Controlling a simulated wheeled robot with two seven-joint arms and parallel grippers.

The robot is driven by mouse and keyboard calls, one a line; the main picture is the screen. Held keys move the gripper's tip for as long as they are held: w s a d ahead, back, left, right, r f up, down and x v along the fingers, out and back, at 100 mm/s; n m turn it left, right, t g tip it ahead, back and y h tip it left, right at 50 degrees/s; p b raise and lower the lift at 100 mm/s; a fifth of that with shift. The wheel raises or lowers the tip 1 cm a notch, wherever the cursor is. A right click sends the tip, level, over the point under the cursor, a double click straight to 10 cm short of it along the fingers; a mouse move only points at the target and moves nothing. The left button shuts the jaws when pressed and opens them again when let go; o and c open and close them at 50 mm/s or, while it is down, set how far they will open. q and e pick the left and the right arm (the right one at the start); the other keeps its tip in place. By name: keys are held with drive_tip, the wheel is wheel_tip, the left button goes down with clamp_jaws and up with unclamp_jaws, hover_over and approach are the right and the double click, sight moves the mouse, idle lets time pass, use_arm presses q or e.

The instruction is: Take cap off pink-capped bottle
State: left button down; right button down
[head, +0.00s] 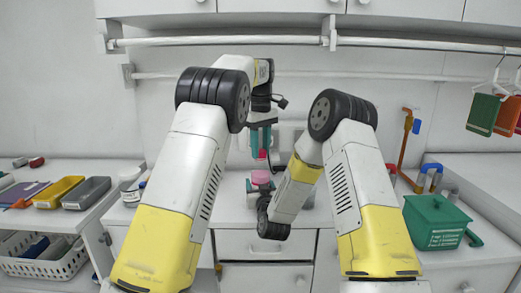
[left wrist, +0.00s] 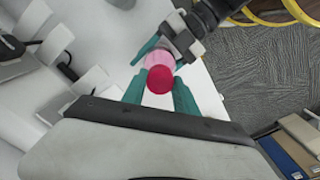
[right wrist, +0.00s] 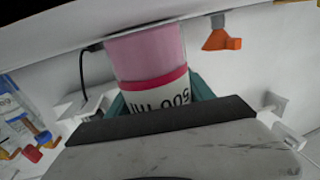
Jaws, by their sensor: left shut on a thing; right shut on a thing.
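A red-pink cap (head: 262,155) is between the teal fingers of my left gripper (head: 261,150) in the head view. It also shows as a red disc (left wrist: 160,80) between those fingers in the left wrist view. The pink bottle (head: 261,177) is below the cap, and a gap seems to show between them in the head view. In the right wrist view the bottle (right wrist: 146,52) has a pink section, a red band and a white label that reads upside down. My right gripper (right wrist: 158,92) is shut on the bottle, a teal finger on each side.
Yellow and grey trays (head: 87,192) lie on the left counter. A green box (head: 437,222) stands at the right. A white rail (head: 230,41) runs along the wall above my arms. Drawers (head: 266,243) are below the work surface.

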sight(260, 151)
use_arm(q)
drive_tip(key=n, duration=1.3)
drive_tip(key=shift+r, duration=0.25)
drive_tip(key=shift+r, duration=0.9)
drive_tip(key=shift+r, duration=2)
use_arm(e)
drive_tip(key=shift+c, duration=1.5)
unclamp_jaws()
